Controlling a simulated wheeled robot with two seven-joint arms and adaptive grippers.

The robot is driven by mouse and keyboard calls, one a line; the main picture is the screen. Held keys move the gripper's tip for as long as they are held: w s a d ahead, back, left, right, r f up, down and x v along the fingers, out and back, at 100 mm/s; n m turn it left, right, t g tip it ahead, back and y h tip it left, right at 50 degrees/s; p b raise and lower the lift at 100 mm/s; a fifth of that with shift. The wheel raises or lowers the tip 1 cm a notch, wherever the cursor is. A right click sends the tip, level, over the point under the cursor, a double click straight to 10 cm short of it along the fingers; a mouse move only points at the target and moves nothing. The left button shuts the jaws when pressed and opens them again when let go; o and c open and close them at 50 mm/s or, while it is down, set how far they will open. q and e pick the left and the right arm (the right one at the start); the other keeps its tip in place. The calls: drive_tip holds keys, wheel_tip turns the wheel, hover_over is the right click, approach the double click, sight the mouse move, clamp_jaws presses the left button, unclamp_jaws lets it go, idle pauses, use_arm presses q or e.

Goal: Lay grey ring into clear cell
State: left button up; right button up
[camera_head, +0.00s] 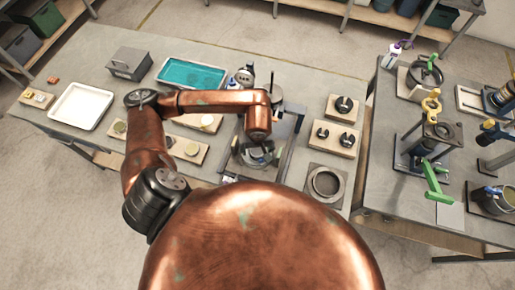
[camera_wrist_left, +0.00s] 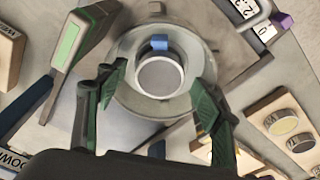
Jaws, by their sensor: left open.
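My left gripper (camera_head: 259,152) is over a fixture on the bench, and its two green fingers (camera_wrist_left: 160,100) show spread apart in the left wrist view. Between and beyond them is a round grey holder (camera_wrist_left: 125,85) with a pale-rimmed round piece (camera_wrist_left: 160,76) at its centre, which looks like the clear cell. A small blue block (camera_wrist_left: 160,43) sits at its far rim. I cannot tell whether a grey ring lies inside. A larger grey ring (camera_head: 313,183) sits on a square plate to the right in the head view. I see nothing held.
Wooden blocks with dark round parts (camera_head: 336,138) stand right of the fixture. A white tray (camera_head: 80,107), a teal tray (camera_head: 192,75) and a grey box (camera_head: 130,63) are on the left. A second table (camera_head: 395,110) on the right carries several stands and clamps.

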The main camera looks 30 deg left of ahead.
use_arm(q)
wheel_tip(320, 180, up, 12)
drive_tip(key=s+d, duration=0.1)
drive_tip(key=shift+s, duration=0.2)
drive_tip(key=shift+d, duration=0.1)
idle(0.3)
